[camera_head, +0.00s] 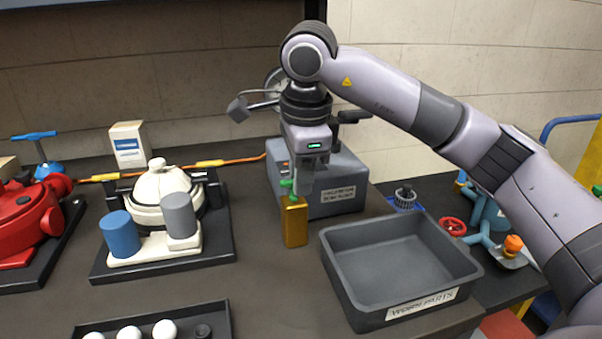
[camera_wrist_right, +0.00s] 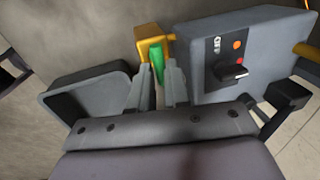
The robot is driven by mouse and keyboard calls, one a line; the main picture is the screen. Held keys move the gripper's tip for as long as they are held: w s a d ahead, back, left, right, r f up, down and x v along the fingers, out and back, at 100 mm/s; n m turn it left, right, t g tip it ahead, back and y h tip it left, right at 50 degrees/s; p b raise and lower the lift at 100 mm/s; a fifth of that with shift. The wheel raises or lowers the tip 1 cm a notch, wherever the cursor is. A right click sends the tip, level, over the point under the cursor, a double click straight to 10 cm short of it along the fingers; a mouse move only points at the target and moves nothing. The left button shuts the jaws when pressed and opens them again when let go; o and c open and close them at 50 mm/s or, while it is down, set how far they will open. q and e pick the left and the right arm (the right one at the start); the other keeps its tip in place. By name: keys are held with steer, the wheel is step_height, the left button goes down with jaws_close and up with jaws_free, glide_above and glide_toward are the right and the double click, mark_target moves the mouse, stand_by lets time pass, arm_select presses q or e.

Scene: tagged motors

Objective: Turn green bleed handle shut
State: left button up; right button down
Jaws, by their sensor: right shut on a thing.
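The green bleed handle (camera_wrist_right: 158,62) sits on top of a brass-coloured block (camera_head: 294,222), which also shows in the right wrist view (camera_wrist_right: 150,38). In the head view only a little of the green handle (camera_head: 287,184) shows below my right gripper (camera_head: 298,190). My right gripper points down over the block from above. In the right wrist view its two fingers (camera_wrist_right: 158,85) stand on either side of the green handle and are shut on it. How far the handle is turned cannot be told. My left gripper is not in view.
A grey machine (camera_head: 345,180) with a knob and buttons stands close behind the block. An empty grey bin (camera_head: 400,270) is at the right front. A white motor (camera_head: 165,195) with blue and grey cylinders stands left, a red one (camera_head: 25,220) further left. Bare table lies between.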

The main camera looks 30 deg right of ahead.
steer(key=c, duration=1.1)
jaws_free()
step_height(320, 180, up, 7)
steer(key=s+p, duration=0.1)
steer(key=shift+s+a, duration=0.15)
steer(key=shift+s, duration=0.05)
